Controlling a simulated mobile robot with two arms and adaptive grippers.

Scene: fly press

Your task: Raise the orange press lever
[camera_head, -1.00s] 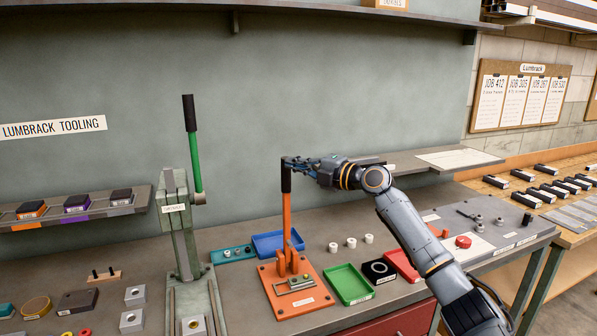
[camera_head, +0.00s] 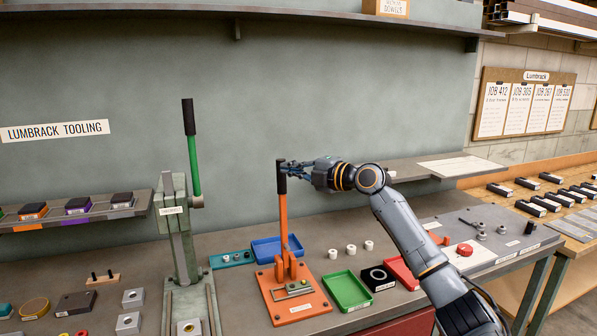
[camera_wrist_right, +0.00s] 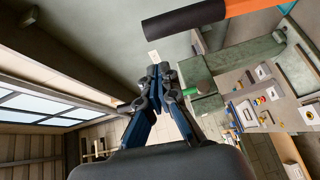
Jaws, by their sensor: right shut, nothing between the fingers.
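The orange press lever (camera_head: 283,220) stands nearly upright on its orange press base (camera_head: 310,304), with a black grip (camera_head: 281,178) at its top. My right gripper (camera_head: 287,170) is beside the grip, coming from the right. In the right wrist view the fingers (camera_wrist_right: 160,72) are closed together with nothing between them. There the lever's black grip (camera_wrist_right: 185,18) and orange shaft (camera_wrist_right: 246,6) cross the top of the picture, outside the fingers. Whether a finger touches the grip cannot be told. My left gripper is not in view.
A green-handled press (camera_head: 180,240) stands to the left. A blue tray (camera_head: 276,249), a green tray (camera_head: 347,291) and a red tray (camera_head: 402,272) lie around the orange press. A grey shelf (camera_head: 410,172) runs behind my right arm. Several white cylinders (camera_head: 350,249) stand on the bench.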

